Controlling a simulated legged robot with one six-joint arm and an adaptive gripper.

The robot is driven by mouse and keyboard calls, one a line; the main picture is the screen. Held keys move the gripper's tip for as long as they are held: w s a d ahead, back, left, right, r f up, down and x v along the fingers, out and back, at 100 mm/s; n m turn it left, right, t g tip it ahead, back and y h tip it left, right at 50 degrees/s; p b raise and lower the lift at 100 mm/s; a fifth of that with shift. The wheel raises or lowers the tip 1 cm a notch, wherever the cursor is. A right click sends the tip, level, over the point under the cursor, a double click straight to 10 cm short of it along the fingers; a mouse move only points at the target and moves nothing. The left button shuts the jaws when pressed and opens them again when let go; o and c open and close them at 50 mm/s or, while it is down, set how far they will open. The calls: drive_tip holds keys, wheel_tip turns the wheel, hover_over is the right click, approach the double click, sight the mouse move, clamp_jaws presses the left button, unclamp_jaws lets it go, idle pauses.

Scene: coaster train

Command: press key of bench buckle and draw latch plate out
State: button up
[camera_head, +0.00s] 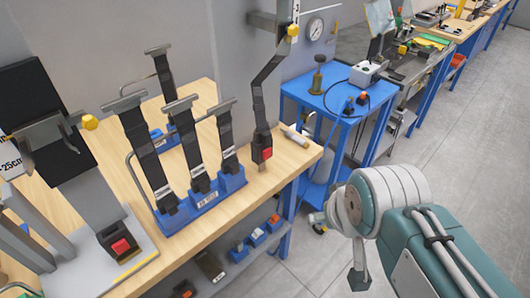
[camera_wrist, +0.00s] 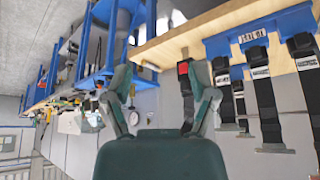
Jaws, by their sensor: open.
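A buckle with a red key (camera_head: 265,154) stands near the right end of the wooden bench (camera_head: 295,157). A black strap (camera_head: 259,103) runs up from it to a wall bracket. The latch plate is too small to make out. The red key also shows in the wrist view (camera_wrist: 183,67), between my fingers in the picture but beyond them. My gripper (camera_wrist: 160,82) is open and empty, apart from the buckle. In the head view it is right of the bench, partly hidden by my wrist. A second buckle with a red key (camera_head: 121,246) stands at the left on a grey plate.
A blue rack (camera_head: 203,205) with several upright black straps stands left of the buckle. A light cylinder (camera_head: 295,136) lies near the bench's right end. A blue cart (camera_head: 330,96) stands behind. A shelf (camera_head: 240,262) is below the bench.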

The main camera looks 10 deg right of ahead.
idle(0.4)
clamp_jaws()
idle(1.2)
